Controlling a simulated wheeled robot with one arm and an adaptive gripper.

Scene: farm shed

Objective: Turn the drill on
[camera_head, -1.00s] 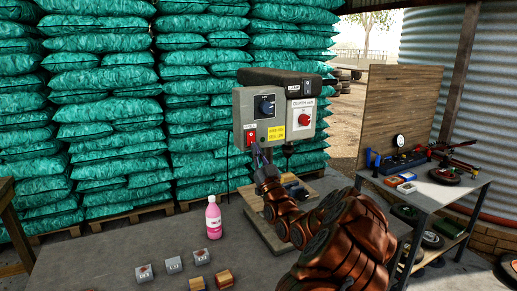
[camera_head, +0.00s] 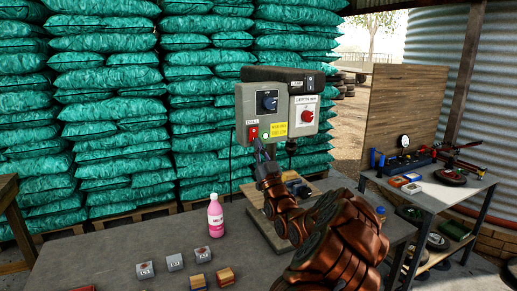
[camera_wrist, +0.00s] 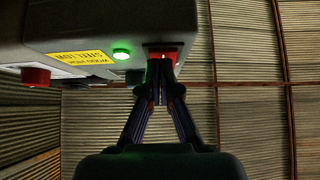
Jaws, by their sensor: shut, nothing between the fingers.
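The drill (camera_head: 292,77) stands on the bench, with a grey control box at its front carrying a dark dial (camera_head: 269,101) and a red knob (camera_head: 306,116). A red switch (camera_head: 252,132) is at the box's lower left. In the wrist view the red switch (camera_wrist: 161,51) is just beyond my fingertips, beside a glowing green lamp (camera_wrist: 121,54). My gripper (camera_head: 259,147) is shut and empty, its tips right at the switch; it also shows in the wrist view (camera_wrist: 161,72). The fingertips partly cover the switch, and I cannot tell whether they touch it.
A pink bottle (camera_head: 215,217) stands on the bench (camera_head: 110,250) left of my arm. Several small grey blocks and wooden blocks lie at the front. A side table (camera_head: 440,190) with tools is at the right. Stacked green sacks (camera_head: 105,110) fill the back.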

